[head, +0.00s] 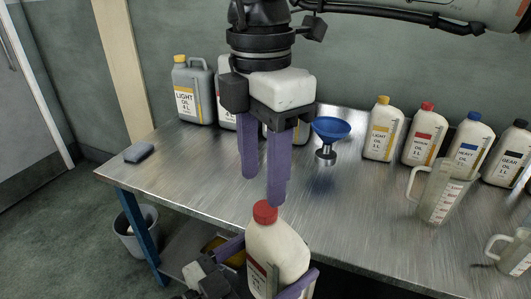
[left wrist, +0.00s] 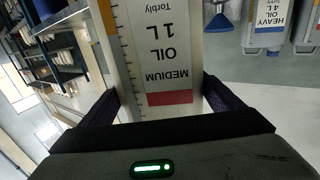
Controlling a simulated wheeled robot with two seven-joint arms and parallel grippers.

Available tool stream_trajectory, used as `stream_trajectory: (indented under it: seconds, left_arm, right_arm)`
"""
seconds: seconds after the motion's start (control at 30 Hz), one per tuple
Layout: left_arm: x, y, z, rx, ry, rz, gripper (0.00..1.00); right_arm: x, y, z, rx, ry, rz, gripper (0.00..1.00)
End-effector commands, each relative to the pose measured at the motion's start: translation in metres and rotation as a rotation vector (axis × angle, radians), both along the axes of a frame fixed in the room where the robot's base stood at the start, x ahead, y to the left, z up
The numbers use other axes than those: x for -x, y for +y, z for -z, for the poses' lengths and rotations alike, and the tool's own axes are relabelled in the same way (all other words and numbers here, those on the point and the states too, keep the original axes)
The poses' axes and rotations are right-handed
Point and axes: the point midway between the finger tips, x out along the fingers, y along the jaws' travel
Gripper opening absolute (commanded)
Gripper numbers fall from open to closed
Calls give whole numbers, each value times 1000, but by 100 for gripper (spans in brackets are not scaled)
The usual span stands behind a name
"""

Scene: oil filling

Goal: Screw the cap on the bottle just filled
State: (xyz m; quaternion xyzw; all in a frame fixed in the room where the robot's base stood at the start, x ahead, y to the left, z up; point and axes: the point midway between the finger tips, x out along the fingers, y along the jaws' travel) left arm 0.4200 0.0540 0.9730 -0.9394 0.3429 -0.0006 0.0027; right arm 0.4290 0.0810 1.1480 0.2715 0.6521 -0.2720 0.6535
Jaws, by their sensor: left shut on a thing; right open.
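The white bottle (head: 276,249) with a red cap (head: 265,212) on its top is at the front edge of the table. My left gripper (head: 268,268) is shut around its body from the near side. The left wrist view shows the bottle's "MEDIUM OIL 1L" label (left wrist: 168,55) upside down between the fingers (left wrist: 160,105). My right gripper (head: 263,188) points down just above the cap, its purple fingers apart with nothing between them. The right fingertip appears close to the cap; I cannot tell whether it touches. How tightly the cap sits cannot be told.
A blue funnel (head: 331,129) is behind on the right. A grey light oil can (head: 192,92) and several capped bottles (head: 382,132) line the back of the metal table (head: 190,165). A measuring jug (head: 439,195) is on the right, a grey block (head: 139,152) at the left corner.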

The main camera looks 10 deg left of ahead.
Motion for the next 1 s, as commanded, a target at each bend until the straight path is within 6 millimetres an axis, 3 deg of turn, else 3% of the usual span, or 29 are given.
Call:
stream_trajectory:
  seconds: [1.0]
  left_arm:
    - [0,0,-2,2,-4,0,23]
  right_arm:
    - [-1,-2,-20,2,0,-2334,44]
